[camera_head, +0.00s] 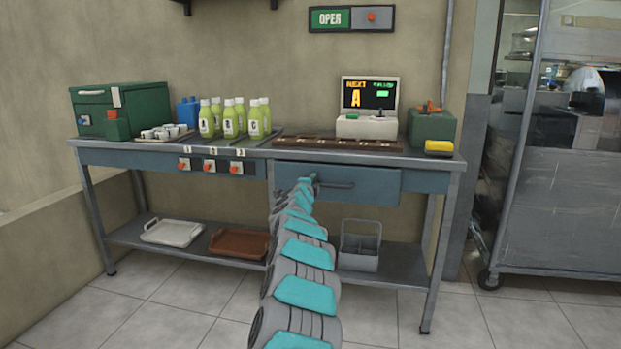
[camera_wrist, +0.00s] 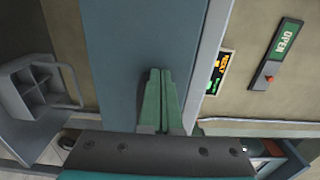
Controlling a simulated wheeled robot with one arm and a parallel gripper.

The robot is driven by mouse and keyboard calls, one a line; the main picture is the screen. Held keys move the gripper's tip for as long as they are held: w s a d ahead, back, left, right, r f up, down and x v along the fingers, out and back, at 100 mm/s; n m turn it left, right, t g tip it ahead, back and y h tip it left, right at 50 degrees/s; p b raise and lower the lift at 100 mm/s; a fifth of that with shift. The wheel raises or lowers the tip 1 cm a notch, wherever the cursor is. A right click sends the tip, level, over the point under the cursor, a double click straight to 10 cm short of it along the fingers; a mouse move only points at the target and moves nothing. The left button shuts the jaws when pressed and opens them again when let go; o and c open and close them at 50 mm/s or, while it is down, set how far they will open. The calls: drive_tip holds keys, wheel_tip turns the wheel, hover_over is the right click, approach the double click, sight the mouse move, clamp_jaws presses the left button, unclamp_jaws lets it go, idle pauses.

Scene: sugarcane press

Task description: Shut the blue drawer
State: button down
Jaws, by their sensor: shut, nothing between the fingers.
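The blue drawer (camera_head: 375,187) is under the right half of the metal table, with a dark bar handle on its front. I cannot tell for sure from here whether its front stands out from the table frame. My gripper (camera_head: 308,179) is at the left part of the drawer front, near the left end of the handle, partly hidden by my arm. In the wrist view, which is turned sideways, the green fingers (camera_wrist: 161,72) are together and empty, pointing at the blue drawer front (camera_wrist: 138,35). Whether the tips touch it is unclear.
The table top (camera_head: 265,151) carries bottles, a green box (camera_head: 120,109), a display (camera_head: 368,107) and a yellow sponge (camera_head: 438,147). The lower shelf holds two trays and a grey caddy (camera_head: 359,258). A wheeled metal rack (camera_head: 520,140) stands at right. The tiled floor in front is clear.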

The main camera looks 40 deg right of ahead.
drive_tip(key=shift+p+x, duration=0.45)
drive_tip(key=shift+x, duration=0.35)
drive_tip(key=shift+r, duration=0.55)
drive_tip(key=shift+f, duration=0.1)
drive_tip(key=b+v, duration=0.3)
drive_tip(key=v, duration=1.1)
drive_tip(key=shift+f, duration=0.4)
